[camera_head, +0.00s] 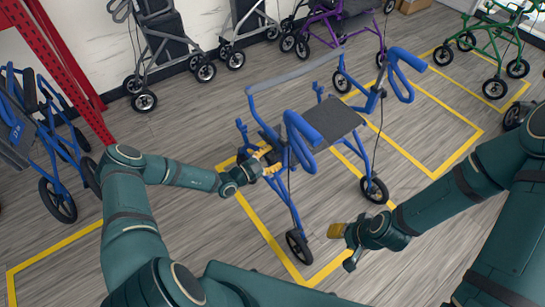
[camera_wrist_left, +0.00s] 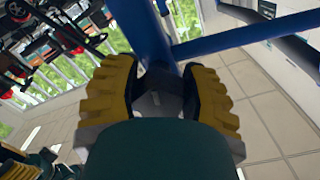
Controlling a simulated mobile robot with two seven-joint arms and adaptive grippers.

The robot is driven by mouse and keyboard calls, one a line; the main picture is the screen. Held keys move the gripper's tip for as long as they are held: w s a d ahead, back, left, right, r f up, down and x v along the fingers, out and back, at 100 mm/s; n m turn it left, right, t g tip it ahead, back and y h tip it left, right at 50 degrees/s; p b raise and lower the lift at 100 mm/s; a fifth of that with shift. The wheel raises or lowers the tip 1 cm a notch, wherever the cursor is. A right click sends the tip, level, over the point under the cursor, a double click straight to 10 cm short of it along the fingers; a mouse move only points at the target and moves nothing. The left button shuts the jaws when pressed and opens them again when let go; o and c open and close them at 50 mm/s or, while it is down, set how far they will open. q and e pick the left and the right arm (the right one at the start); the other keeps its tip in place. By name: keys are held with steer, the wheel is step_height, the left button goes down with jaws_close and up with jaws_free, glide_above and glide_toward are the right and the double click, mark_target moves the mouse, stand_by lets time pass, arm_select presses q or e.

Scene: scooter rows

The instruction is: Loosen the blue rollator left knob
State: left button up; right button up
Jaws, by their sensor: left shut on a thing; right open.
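The blue rollator (camera_head: 301,130) stands upright in a yellow floor box, with a dark seat and two blue handles. My left gripper (camera_head: 270,162) is at its left side frame, below the left handle. In the left wrist view, the yellow fingers of my left gripper (camera_wrist_left: 161,92) are closed around a dark knob (camera_wrist_left: 160,84) next to a blue tube (camera_wrist_left: 148,35). The knob is mostly hidden by the fingers, and its turn cannot be told. My right gripper (camera_head: 344,246) is open and empty, low in front of the rollator and apart from it.
A second blue rollator (camera_head: 66,165) stands at the left beside a red post (camera_head: 75,75). Grey, purple (camera_head: 330,22) and green (camera_head: 490,40) rollators stand behind. Yellow lines mark the wooden floor. Floor at the front left is clear.

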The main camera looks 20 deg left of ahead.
arm_select(q)
steer(key=o, duration=1.2)
steer(key=v, duration=1.2)
